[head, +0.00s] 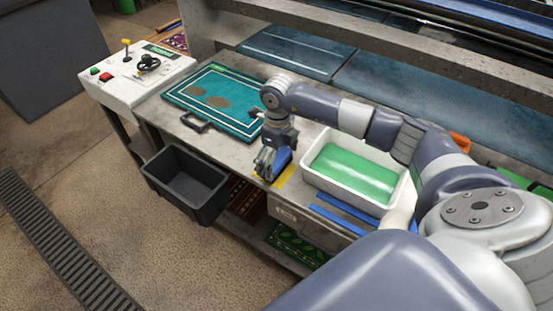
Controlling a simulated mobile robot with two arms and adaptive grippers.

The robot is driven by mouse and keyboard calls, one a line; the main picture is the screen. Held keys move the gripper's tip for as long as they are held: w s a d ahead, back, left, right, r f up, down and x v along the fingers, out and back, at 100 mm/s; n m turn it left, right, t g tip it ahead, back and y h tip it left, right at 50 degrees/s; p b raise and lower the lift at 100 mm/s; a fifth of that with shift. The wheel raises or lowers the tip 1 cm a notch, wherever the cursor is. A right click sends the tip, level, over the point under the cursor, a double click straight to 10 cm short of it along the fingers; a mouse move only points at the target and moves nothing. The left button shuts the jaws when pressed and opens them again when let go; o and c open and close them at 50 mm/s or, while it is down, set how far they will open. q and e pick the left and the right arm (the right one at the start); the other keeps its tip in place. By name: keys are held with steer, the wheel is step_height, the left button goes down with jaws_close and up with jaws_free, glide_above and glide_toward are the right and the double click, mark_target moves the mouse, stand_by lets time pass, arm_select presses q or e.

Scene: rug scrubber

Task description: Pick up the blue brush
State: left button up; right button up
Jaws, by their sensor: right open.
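A blue object that looks like the blue brush (283,160) sits at the table's front edge, partly hidden by my right gripper (264,172). My right arm reaches in from the right, and this gripper points down over the brush. Its fingers are open and right at the brush; I cannot tell whether they touch it. My left gripper is not in view.
A white tub (311,176) of green liquid stands to the right, with blue strips (335,221) in front. A teal mat (233,92) with brown stains lies to the left. A black bin (182,196) hangs at the front. A control box (112,90) stands far left.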

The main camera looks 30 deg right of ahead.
steer(key=shift+f, duration=0.2)
steer(key=c, duration=0.8)
steer(key=shift+r, duration=0.1)
steer(key=shift+c, duration=0.2)
steer(key=shift+w+r+b, duration=0.1)
steer(key=shift+r+b, duration=0.25)
steer(key=shift+r, duration=0.1)
step_height(320, 180, up, 2)
steer(key=shift+r+b, duration=0.25)
steer(key=shift+b, duration=0.55)
steer(key=s+a+r+b, duration=0.1)
steer(key=s+a+b, duration=0.3)
steer(key=s+a, duration=0.6)
steer(key=shift+s+r, duration=0.3)
steer(key=shift+s, duration=1.1)
